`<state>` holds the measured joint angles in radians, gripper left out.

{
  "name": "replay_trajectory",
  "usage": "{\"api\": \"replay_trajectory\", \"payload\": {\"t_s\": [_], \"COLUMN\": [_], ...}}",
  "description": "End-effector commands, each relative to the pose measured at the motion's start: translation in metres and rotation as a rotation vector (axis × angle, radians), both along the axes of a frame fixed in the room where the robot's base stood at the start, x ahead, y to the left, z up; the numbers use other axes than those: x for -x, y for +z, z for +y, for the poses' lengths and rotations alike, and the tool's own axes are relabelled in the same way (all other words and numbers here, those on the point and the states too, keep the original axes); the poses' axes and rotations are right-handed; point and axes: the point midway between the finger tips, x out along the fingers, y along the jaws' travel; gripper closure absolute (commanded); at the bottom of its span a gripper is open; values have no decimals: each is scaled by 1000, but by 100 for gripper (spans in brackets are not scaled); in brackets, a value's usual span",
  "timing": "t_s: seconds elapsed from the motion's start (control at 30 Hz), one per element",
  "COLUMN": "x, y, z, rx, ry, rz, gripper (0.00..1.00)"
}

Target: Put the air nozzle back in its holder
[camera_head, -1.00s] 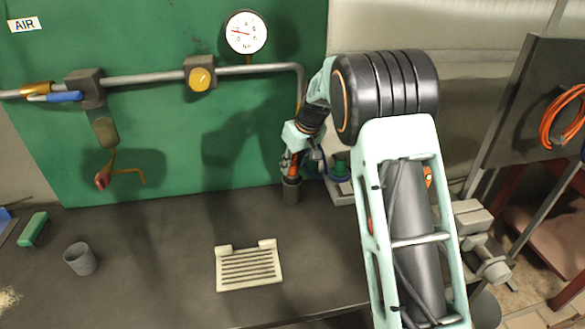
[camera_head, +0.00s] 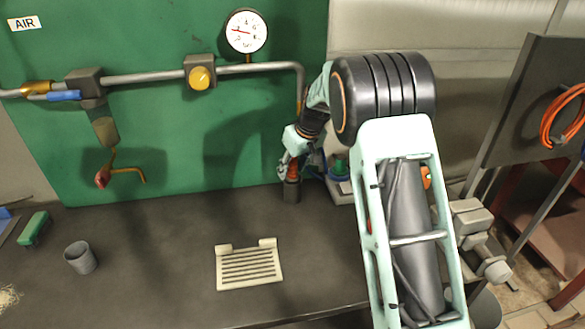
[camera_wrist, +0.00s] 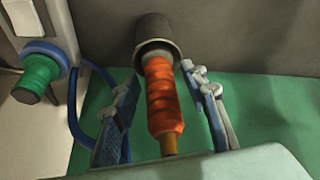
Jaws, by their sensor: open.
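The air nozzle, seen as an orange ribbed body (camera_wrist: 162,95) with a brass-coloured end, stands in a dark grey cup-like holder (camera_wrist: 155,38) in the wrist view. Its far end is hidden inside the cup. In the head view the holder (camera_head: 291,192) stands on the bench against the green panel, with the nozzle's orange part (camera_head: 293,171) just above it. My gripper (camera_wrist: 160,78) is open, with one finger on each side of the orange body and a visible gap on both sides. In the head view my gripper (camera_head: 292,168) is small and partly hidden.
A green-topped object with a blue ring (camera_wrist: 38,75) and a blue hose (camera_wrist: 75,110) are close by on the left in the wrist view. A slotted pale tray (camera_head: 250,268) and a grey cup (camera_head: 80,258) stand on the bench. A pipe (camera_head: 150,77) crosses the panel above.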

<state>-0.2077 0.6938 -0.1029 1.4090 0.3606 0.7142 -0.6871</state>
Motion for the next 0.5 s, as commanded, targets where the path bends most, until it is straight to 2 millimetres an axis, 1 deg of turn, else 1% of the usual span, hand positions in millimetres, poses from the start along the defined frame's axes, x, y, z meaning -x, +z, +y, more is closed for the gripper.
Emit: {"api": "replay_trajectory", "payload": {"t_s": [0.17,0.5], "x": [4,27], "y": [18,84], "z": [-3,-19], "rx": [-1,-1], "ry": [1,-1], "rz": [-4,-4], "gripper": [60,60]}}
